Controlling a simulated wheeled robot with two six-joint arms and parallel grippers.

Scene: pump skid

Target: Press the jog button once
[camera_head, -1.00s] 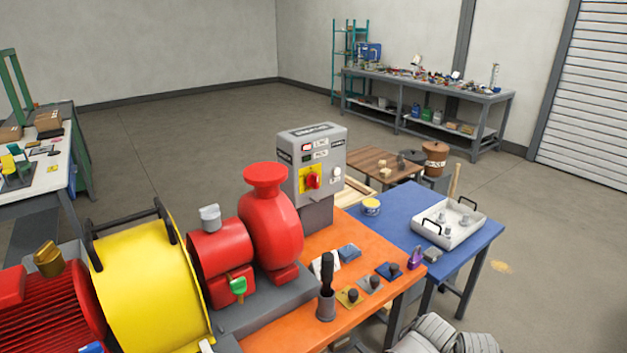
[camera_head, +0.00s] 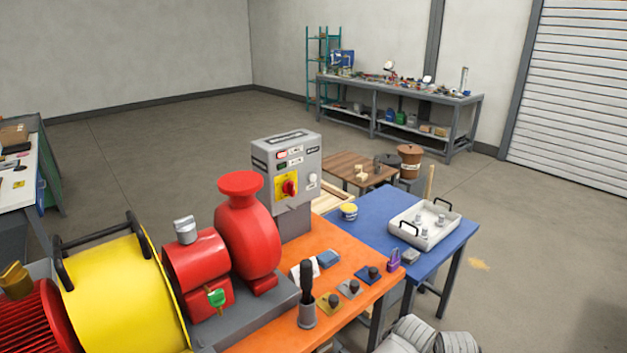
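A grey control box (camera_head: 287,178) stands on a grey post at the back of the orange bench. Its front carries a red rotary switch (camera_head: 290,187) on a yellow plate, with small red and green indicators above it. A pale round button (camera_head: 312,180) sits on the right of the front; its label is too small to read, so I cannot tell for sure that it is the jog button. Nothing covers the box front. Neither of my grippers shows in the view.
The red pump (camera_head: 247,235) and yellow guard (camera_head: 118,295) stand left of the box. On the orange bench (camera_head: 345,243) are a dark-handled tool in a grey cup (camera_head: 307,314) and small knobbed plates. A blue table (camera_head: 375,228) with a white tray (camera_head: 428,236) adjoins at right.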

